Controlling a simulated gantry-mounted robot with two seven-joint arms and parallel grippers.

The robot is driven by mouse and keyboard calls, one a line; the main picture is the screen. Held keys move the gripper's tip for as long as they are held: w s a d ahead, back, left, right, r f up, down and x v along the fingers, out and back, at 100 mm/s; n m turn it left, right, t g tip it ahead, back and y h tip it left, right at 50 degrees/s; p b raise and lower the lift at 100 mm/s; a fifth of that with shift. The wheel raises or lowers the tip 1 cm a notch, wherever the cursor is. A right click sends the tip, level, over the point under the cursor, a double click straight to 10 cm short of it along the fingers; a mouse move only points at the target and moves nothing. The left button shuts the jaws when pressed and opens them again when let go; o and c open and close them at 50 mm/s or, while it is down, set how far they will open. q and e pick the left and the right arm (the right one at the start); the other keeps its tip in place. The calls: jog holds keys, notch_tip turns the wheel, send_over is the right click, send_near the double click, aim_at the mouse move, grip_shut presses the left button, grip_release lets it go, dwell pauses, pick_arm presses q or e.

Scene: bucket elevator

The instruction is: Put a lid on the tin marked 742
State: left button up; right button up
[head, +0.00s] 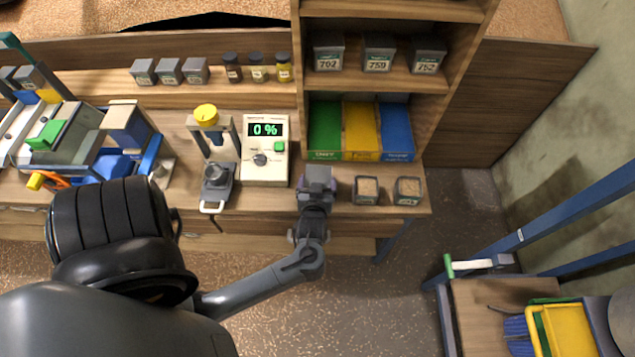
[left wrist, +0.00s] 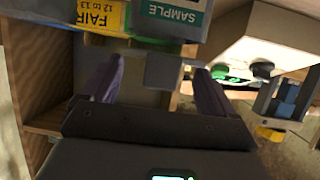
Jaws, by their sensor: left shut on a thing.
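My left gripper (head: 317,186) is shut on a grey square piece (head: 318,173) that looks like a lid, near the bench's front edge. In the left wrist view the grey piece (left wrist: 163,70) sits between the purple fingertips of my left gripper (left wrist: 155,85). I cannot tell whether it touches the bench. Two uncovered tins with tan contents stand just to the right: a nearer one (head: 367,190) and a farther one (head: 408,191). Their labels are too small to read surely, so I cannot tell which is 742. My right gripper is not in view.
Grey-topped tins (head: 328,53) marked about 702, 759 and 752 stand on the shelf. Green, yellow and blue boxes (head: 361,130) fill the lower shelf. A meter reading 0 % (head: 265,160) and a yellow-topped press (head: 207,117) stand left. A cart (head: 490,305) is at lower right.

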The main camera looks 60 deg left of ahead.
pick_arm(q)
jog(key=shift+f, duration=0.55)
jog(key=o, duration=0.8)
jog(key=shift+r, duration=0.15)
